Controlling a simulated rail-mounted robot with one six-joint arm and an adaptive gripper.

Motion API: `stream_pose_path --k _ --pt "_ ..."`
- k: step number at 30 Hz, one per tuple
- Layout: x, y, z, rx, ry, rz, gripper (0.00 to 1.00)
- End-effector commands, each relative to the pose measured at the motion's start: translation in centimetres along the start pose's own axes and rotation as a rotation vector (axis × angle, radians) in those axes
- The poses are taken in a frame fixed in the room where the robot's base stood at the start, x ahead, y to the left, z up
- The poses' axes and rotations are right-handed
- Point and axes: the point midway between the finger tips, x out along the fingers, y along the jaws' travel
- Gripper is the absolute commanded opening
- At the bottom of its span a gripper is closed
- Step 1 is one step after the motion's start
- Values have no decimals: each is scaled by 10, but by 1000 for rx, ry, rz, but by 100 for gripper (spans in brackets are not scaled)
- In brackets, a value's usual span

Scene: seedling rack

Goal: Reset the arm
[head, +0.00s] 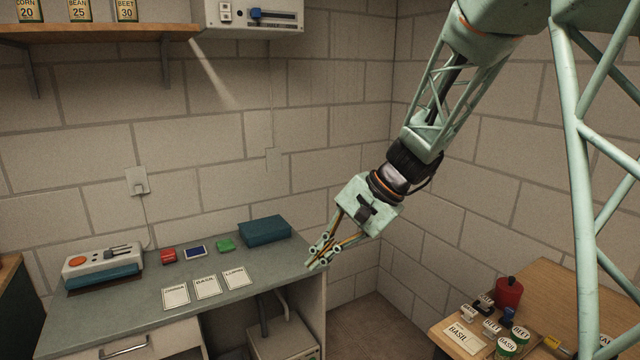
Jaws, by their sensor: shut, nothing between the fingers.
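My arm comes down from the upper right in the head view. My gripper (318,257) is shut and empty, with its fingers pointing down and left. It hangs near the right end of the grey counter (130,320). I cannot tell its exact height above the counter edge.
On the counter are a grey-and-teal device (103,267), a red block (168,255), a blue-faced tile (195,252), a green block (226,245), a teal box (265,232) and three white cards (207,287).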

Motion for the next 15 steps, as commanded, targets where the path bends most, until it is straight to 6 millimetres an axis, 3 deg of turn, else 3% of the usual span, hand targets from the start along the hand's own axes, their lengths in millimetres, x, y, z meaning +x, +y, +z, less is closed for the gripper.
stream_pose_path --k 15 --pt "-73 28 68 -139 45 84 0"
